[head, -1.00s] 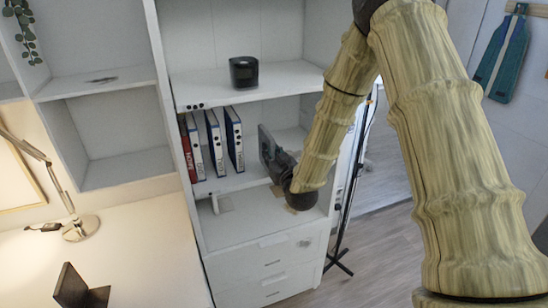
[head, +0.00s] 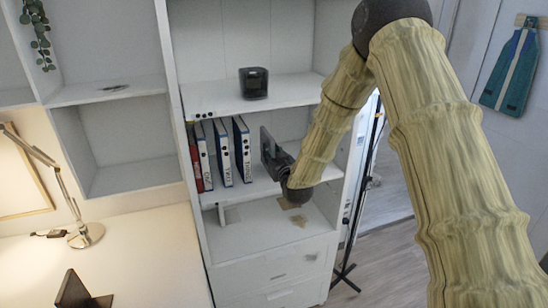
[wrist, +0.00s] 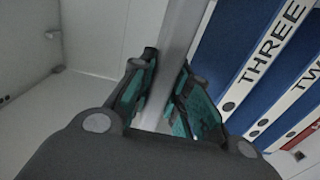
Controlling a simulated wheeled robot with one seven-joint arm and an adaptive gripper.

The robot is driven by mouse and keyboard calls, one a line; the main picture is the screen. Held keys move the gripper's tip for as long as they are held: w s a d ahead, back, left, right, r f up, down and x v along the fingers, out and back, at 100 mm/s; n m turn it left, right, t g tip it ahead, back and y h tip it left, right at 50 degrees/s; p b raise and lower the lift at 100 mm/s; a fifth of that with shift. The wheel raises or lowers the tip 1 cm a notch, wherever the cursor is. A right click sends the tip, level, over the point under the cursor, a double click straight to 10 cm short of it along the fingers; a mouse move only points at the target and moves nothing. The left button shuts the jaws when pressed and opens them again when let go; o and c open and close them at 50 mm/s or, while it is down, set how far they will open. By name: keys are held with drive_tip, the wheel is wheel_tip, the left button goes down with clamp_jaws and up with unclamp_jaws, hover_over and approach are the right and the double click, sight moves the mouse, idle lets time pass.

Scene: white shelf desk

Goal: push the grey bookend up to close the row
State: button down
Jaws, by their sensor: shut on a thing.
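The grey bookend (head: 267,146) stands upright on the middle shelf of the bookcase, to the right of the row of binders (head: 242,148). In the head view a narrow gap shows between it and the nearest blue binder. My gripper (head: 279,164) is at its right side, partly hidden by my own wrist. In the wrist view the fingers (wrist: 165,88) are closed on both sides of the bookend's upright plate (wrist: 180,42). The blue binder marked THREE (wrist: 262,62) is close beside the plate there. The bookend's foot is hidden.
A black box-shaped object (head: 253,82) stands on the shelf above. The shelf board below (head: 258,228) is mostly bare. A dark bookend-like object (head: 73,290) and a lamp (head: 84,236) stand on the desk at left. A thin black stand (head: 349,250) is right of the bookcase.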

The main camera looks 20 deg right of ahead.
drive_tip(key=shift+w+a+b, duration=0.1)
drive_tip(key=shift+w+b, duration=0.35)
drive_tip(key=shift+w, duration=1.15)
drive_tip(key=shift+w+f+b, duration=0.1)
drive_tip(key=shift+f+b, duration=0.65)
drive_tip(key=shift+f, duration=0.2)
drive_tip(key=c, duration=1.3)
unclamp_jaws()
drive_tip(key=shift+f, duration=0.1)
drive_tip(key=s, duration=1.2)
drive_tip(key=shift+d, duration=0.25)
